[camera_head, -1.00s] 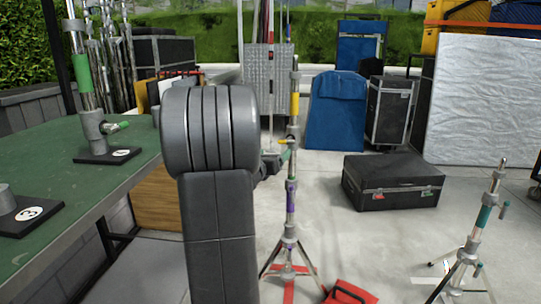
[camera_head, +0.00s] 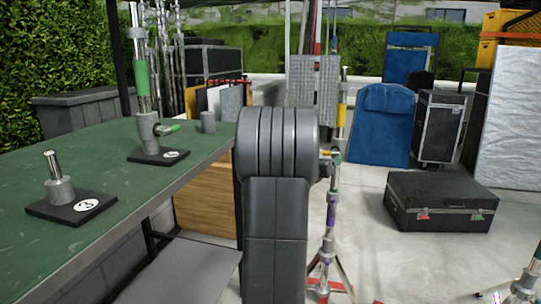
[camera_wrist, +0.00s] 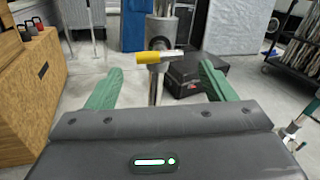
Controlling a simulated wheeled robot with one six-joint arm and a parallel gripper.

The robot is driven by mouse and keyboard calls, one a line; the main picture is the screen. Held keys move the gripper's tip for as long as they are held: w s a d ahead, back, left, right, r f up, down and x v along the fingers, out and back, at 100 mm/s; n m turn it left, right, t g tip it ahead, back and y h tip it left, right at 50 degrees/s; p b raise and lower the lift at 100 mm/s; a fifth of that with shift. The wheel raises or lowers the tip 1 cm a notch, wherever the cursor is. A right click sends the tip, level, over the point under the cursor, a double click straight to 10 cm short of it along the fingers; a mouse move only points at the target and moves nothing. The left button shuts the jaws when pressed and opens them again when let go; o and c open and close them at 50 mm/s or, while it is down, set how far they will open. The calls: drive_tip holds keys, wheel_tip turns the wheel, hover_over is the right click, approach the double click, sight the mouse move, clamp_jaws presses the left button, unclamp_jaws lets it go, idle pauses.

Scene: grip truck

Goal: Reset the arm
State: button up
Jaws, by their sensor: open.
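My gripper (camera_wrist: 157,70) is open in the wrist view, with its two green fingers spread wide. A metal stand pole with a yellow-gripped handle (camera_wrist: 150,58) shows in the gap between the fingers. I cannot tell whether the pole is between the fingertips or just beyond them; neither finger appears to touch it. In the head view my grey arm (camera_head: 276,200) rises in the middle and hides my gripper. A stand with yellow, green and purple bands (camera_head: 331,215) stands just right of the arm, partly hidden.
A green-topped table (camera_head: 75,160) is at left, carrying a tall post (camera_head: 142,90) and a short post on a base marked 3 (camera_head: 62,190). A black case (camera_head: 440,200) lies on the floor at right. Bare concrete (camera_head: 400,260) lies between the stand and case.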

sight(331, 154)
drive_tip(key=x, duration=0.6)
drive_tip(key=shift+w+d, duration=0.2)
drive_tip(key=shift+w, duration=0.05)
